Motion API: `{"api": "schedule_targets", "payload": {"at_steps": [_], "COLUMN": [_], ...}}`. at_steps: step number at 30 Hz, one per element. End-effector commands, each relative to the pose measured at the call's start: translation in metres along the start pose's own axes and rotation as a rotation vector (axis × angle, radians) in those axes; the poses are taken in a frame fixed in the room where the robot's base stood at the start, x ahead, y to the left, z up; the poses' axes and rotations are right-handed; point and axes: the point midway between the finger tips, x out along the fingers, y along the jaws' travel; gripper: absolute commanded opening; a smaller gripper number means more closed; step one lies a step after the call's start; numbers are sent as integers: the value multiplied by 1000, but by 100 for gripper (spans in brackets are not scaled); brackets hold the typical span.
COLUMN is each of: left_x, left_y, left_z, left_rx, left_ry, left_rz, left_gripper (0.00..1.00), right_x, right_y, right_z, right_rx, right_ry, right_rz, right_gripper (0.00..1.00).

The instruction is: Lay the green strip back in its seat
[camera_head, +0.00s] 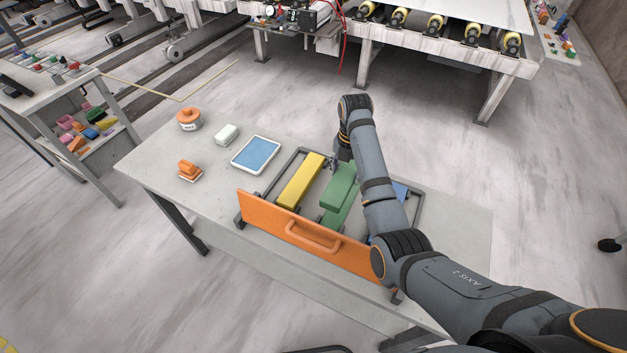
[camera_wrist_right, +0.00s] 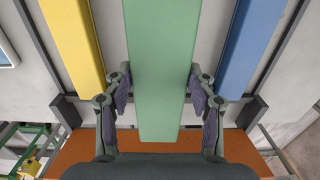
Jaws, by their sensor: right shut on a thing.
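The green strip (camera_head: 341,184) is a long flat bar over the middle of a dark frame (camera_head: 268,182) with an orange front panel (camera_head: 290,222). My right gripper (camera_head: 338,164) is shut on it. In the right wrist view the green strip (camera_wrist_right: 160,50) runs lengthwise between the two finger pads, and its near end reaches over the orange panel (camera_wrist_right: 250,150). Its seat is hidden under the strip, and I cannot tell how far the strip is above it. My left gripper is not in view.
A yellow strip (camera_head: 301,181) lies left of the green one and a blue strip (camera_wrist_right: 252,45) lies right of it. A blue tablet-like panel (camera_head: 256,154), a white block (camera_head: 227,134), an orange-topped tub (camera_head: 189,118) and an orange-handled piece (camera_head: 189,171) stand on the table's left part.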

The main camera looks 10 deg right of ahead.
Motion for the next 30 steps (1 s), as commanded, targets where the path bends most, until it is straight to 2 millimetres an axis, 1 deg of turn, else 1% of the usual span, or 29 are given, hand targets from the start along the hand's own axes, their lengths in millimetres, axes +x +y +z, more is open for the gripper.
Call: {"api": "schedule_targets", "payload": {"at_steps": [5, 7, 9, 12, 16, 21, 24, 27, 30], "left_x": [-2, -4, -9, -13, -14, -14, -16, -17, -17], "left_y": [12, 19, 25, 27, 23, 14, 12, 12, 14], "left_z": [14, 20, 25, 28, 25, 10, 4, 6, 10], "left_rx": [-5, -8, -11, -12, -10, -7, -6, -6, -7], "left_ry": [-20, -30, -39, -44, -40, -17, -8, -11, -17], "left_rz": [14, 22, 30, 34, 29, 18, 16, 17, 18], "left_gripper": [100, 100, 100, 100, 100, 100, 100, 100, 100], "right_x": [0, 5, 18, 39, 58, 65, 81, 95, 100], "right_y": [-1, -1, -1, -1, 0, -1, -1, -1, -1], "right_z": [0, 0, 0, 0, 0, 0, 0, 0, 0], "right_rx": [1, 1, 1, 0, 0, 1, 0, 0, 1], "right_ry": [-1, 1, 3, 3, 0, -1, 2, 0, -1], "right_rz": [-1, -3, -4, -3, -1, 0, -3, -1, 0], "right_gripper": [0, 0, 0, 0, 0, 0, 0, 0, 0]}}
